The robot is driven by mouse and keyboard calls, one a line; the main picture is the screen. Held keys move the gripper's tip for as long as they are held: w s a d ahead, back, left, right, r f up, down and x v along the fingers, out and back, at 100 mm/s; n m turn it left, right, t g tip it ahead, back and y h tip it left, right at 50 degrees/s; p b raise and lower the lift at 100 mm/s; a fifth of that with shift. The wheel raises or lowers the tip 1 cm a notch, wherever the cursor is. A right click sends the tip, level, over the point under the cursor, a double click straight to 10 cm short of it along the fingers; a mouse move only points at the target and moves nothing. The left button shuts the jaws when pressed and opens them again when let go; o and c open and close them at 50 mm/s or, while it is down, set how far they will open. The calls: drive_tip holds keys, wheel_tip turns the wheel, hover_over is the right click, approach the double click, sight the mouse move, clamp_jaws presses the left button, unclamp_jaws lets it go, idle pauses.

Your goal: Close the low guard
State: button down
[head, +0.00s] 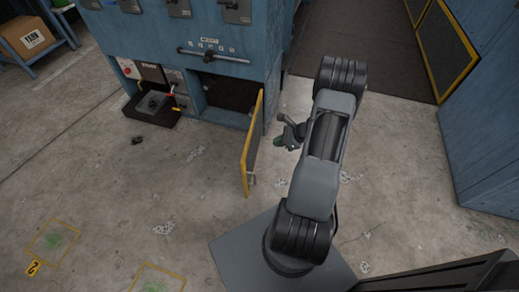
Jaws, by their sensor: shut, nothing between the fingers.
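The low guard (251,150) is a yellow-edged hinged panel low on the blue machine (225,45). It stands swung open, sticking out over the floor at the right side of a dark opening (228,92). My gripper (285,133) is to the right of the guard, apart from it in the picture, and is small in this view. It is shut and holds nothing. My arm partly hides the wrist, and the distance between gripper and guard is hard to judge.
A dark tray (151,108) with a grey part stands left of the opening, and a small dark object (137,140) lies on the floor. A blue cabinet (485,130) stands at right. A cardboard box (27,36) sits on a rack at far left. The floor in front is mostly clear.

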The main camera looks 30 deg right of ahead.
sight(247, 149)
drive_tip(key=b+x, duration=0.1)
drive_tip(key=x, duration=0.3)
drive_tip(key=b+x, duration=0.1)
drive_tip(key=x, duration=0.2)
drive_tip(key=b+x, duration=0.1)
drive_tip(key=x, duration=0.3)
drive_tip(key=shift+w+a+r, duration=0.15)
drive_tip(key=shift+w+a, duration=0.25)
drive_tip(key=shift+a, duration=0.05)
drive_tip(key=shift+w+a, duration=0.55)
drive_tip(key=shift+a, duration=0.1)
drive_tip(key=shift+w, duration=0.1)
